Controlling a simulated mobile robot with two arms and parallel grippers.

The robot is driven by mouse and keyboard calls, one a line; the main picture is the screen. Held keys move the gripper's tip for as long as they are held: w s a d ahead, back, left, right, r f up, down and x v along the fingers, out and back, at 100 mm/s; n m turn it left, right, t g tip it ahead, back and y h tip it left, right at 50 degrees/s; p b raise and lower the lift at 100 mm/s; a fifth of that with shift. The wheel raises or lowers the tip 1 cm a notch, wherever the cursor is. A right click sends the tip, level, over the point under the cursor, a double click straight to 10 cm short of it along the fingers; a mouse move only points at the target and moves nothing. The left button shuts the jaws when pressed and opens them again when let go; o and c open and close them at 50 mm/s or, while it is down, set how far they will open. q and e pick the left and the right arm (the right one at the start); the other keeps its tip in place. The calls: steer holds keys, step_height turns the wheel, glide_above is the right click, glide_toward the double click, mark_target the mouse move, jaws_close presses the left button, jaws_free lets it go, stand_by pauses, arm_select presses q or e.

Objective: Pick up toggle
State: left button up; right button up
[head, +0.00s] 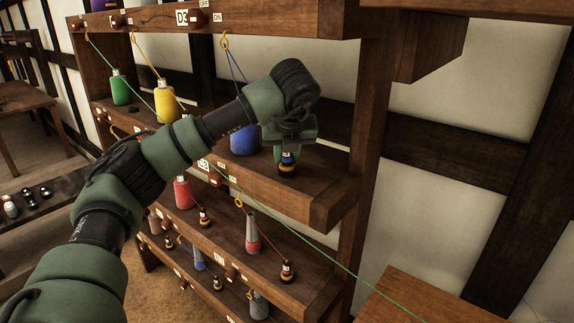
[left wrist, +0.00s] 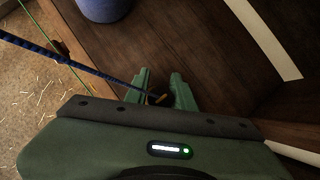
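My right gripper is not in view.
A blue bobbin (head: 244,141) stands behind left of the toggle, with yellow (head: 167,104) and green (head: 119,90) bobbins further left. A green line (head: 330,258) crosses in front of the rack. Lower shelves hold cones and small pegs. A wooden post (head: 365,130) stands at right.

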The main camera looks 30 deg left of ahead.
arm_select(q)
jaws_close()
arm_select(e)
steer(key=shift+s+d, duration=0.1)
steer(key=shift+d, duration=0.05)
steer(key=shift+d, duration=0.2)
